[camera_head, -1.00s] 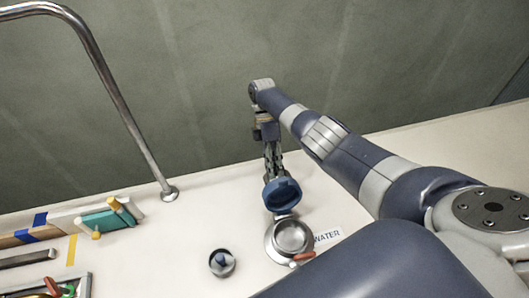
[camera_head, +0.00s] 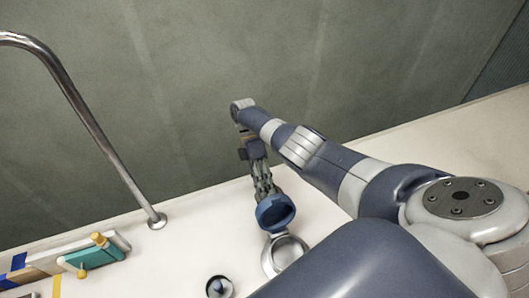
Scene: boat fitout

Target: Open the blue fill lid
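The blue fill lid (camera_head: 275,213) stands raised, tilted up at the far edge of its round metal fill fitting (camera_head: 285,254). The fitting's opening shows in part; my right arm hides its near right side. My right gripper (camera_head: 265,190) points down from the arm, with its fingers just behind and touching or nearly touching the lid's top. The lid hides the fingertips, so I cannot tell whether they are open or shut. My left gripper is not in view.
A small round cup-like fitting (camera_head: 219,287) is on the white deck left of the fill. A bent metal rail (camera_head: 157,220) stands at the left. A teal block with yellow knobs (camera_head: 91,255) lies at lower left. The deck between is clear.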

